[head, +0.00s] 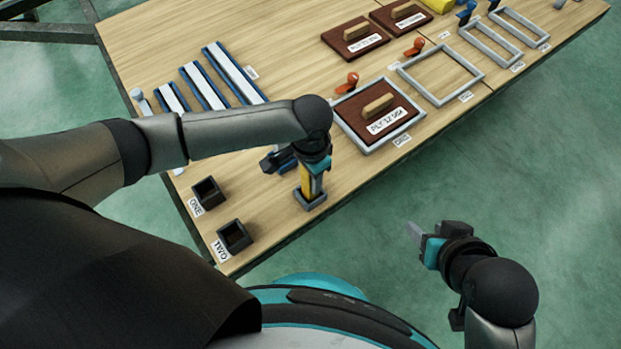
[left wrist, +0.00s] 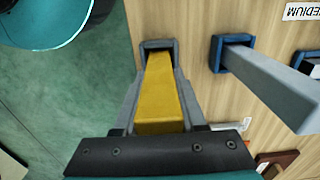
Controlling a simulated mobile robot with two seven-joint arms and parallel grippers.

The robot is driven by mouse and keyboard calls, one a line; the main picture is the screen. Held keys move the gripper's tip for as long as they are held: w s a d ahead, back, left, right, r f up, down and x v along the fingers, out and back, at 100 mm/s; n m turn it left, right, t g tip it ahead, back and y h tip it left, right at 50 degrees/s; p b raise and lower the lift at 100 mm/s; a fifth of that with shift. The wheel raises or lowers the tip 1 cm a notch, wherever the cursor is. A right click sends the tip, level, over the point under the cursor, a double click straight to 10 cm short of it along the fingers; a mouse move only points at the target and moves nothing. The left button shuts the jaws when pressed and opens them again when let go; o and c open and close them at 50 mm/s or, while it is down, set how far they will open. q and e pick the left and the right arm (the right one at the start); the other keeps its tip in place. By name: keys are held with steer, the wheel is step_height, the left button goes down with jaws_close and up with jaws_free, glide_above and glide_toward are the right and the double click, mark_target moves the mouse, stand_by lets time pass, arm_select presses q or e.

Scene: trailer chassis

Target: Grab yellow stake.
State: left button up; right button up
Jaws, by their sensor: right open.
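The yellow stake (head: 308,181) stands upright in a grey square holder (head: 312,201) near the table's front edge. My left gripper (head: 313,165) is over it from above. In the left wrist view the yellow stake (left wrist: 158,95) lies between the two grey fingers of my left gripper (left wrist: 160,100). The fingers are close along both its sides; I cannot tell whether they press on it. The stake's foot is in the grey holder (left wrist: 157,45). My right gripper (head: 420,236) is open and empty, off the table over the green floor.
A grey bar in a blue holder (left wrist: 230,50) stands close beside the yellow stake. A brown plate in a grey frame (head: 378,113) lies to the right. Blue-and-white rails (head: 234,74) lie behind.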

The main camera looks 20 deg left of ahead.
arm_select(q)
jaws_close()
steer(key=shift+r, duration=0.1)
stand_by(0.4)
